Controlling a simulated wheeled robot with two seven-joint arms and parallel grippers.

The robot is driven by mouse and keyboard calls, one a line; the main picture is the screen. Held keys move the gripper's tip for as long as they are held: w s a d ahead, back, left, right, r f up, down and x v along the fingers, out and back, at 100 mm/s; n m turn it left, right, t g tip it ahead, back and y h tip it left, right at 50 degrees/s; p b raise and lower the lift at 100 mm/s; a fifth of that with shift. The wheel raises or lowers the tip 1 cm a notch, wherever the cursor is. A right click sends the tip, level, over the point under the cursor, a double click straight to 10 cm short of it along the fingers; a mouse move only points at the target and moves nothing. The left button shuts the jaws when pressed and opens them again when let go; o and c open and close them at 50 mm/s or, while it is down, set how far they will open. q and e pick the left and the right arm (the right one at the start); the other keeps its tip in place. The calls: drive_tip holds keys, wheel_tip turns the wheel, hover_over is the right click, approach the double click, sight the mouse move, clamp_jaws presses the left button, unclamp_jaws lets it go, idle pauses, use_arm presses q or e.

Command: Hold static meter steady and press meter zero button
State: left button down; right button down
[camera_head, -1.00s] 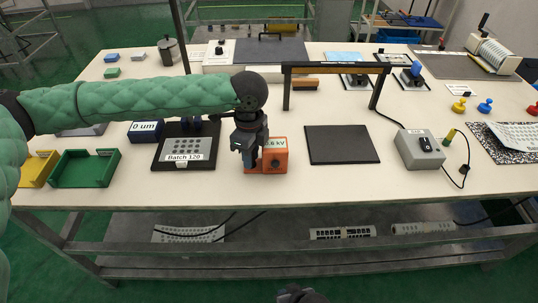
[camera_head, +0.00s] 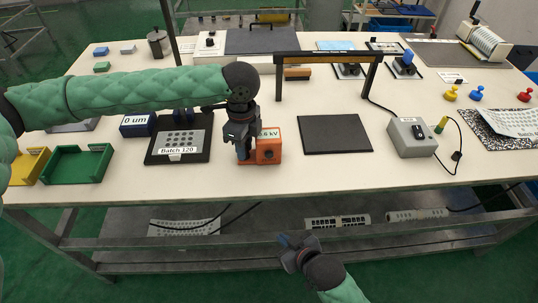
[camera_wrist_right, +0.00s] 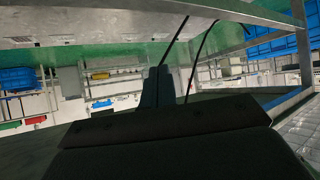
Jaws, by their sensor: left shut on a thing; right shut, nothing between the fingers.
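The static meter (camera_head: 268,146) is an orange box with a light display reading "0.6 kV", partly covered, and a dark round spot on its front. It stands upright on the white table. My left gripper (camera_head: 243,152) is shut on the meter's left part from above, hiding that side. My right gripper (camera_head: 291,250) is in front of and below the table's front edge, shut and empty, well apart from the meter. In the right wrist view, its dark fingers (camera_wrist_right: 157,88) point at the room. Which part is the zero button I cannot tell for sure.
Left of the meter lies a dark tray (camera_head: 160,159) labelled "Batch 120". The table's front edge lies between my right gripper and the meter.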

drive_tip(key=a+r+n+t+y, duration=0.1)
drive_tip(key=r+n+t+y, duration=0.2)
drive_tip(key=r, duration=0.8)
drive_tip(key=s+a+r+n+t+y, duration=0.1)
drive_tip(key=a+r+n+t+y, duration=0.1)
drive_tip(key=r, duration=1)
drive_tip(key=t+y, duration=0.1)
drive_tip(key=t, duration=0.1)
drive_tip(key=shift+r+n+t, duration=0.2)
drive_tip(key=shift+n+t, duration=0.1)
drive_tip(key=shift+n, duration=0.1)
approach(269, 155)
drive_tip(key=shift+w+a+r, duration=0.2)
drive_tip(key=shift+w+a, duration=0.4)
drive_tip(key=shift+a, duration=0.2)
drive_tip(key=shift+w+a+r, duration=0.25)
drive_tip(key=shift+w+a, duration=0.35)
drive_tip(key=shift+a, duration=0.2)
drive_tip(key=shift+w+a+r, duration=0.2)
drive_tip(key=shift+w+a, duration=0.45)
drive_tip(key=shift+a, duration=0.15)
drive_tip(key=shift+w, duration=0.15)
drive_tip(key=shift+w, duration=0.25)
